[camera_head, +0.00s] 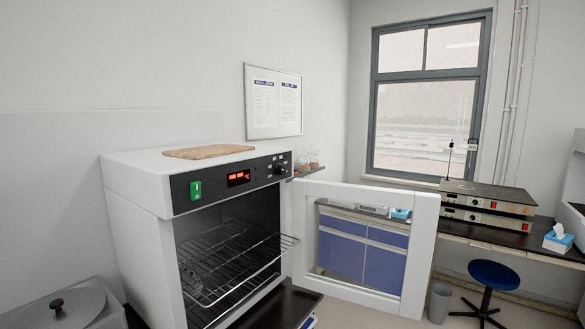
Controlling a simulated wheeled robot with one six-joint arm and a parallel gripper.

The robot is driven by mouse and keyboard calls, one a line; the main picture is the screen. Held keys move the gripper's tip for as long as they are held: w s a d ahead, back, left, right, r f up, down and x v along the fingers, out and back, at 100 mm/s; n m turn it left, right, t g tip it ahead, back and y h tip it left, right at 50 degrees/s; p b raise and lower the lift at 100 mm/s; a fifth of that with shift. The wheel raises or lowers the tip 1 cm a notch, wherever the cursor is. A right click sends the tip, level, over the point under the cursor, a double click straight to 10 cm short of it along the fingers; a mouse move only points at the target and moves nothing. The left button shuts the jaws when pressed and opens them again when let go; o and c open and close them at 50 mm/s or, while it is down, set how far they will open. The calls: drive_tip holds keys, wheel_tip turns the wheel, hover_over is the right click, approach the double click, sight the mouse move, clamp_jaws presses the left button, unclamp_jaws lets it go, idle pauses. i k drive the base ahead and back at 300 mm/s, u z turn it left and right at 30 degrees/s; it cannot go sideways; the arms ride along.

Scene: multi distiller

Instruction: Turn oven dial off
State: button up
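A white oven (140,200) stands at the left of centre with a black control panel (220,186) along its top front edge. The oven dial (279,169) is a dark round knob at the right end of the panel; its exact setting is too small to read. A red lit display (238,178) and a green switch (195,190) sit on the same panel. The oven door (426,250) is wide open to the right, with a window in it. Wire racks (235,262) show inside, one pulled partly out. My gripper is not in view.
A brown board (208,152) lies on the oven top. The open door blocks space right of the oven. A side bench (480,238) holds stacked metal devices (487,203) and a tissue box (558,238). A blue stool (493,275) and a bin (439,302) stand below.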

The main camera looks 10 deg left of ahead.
sight(279, 169)
drive_tip(key=u, duration=0.45)
drive_tip(key=i, duration=0.85)
drive_tip(key=u, duration=0.55)
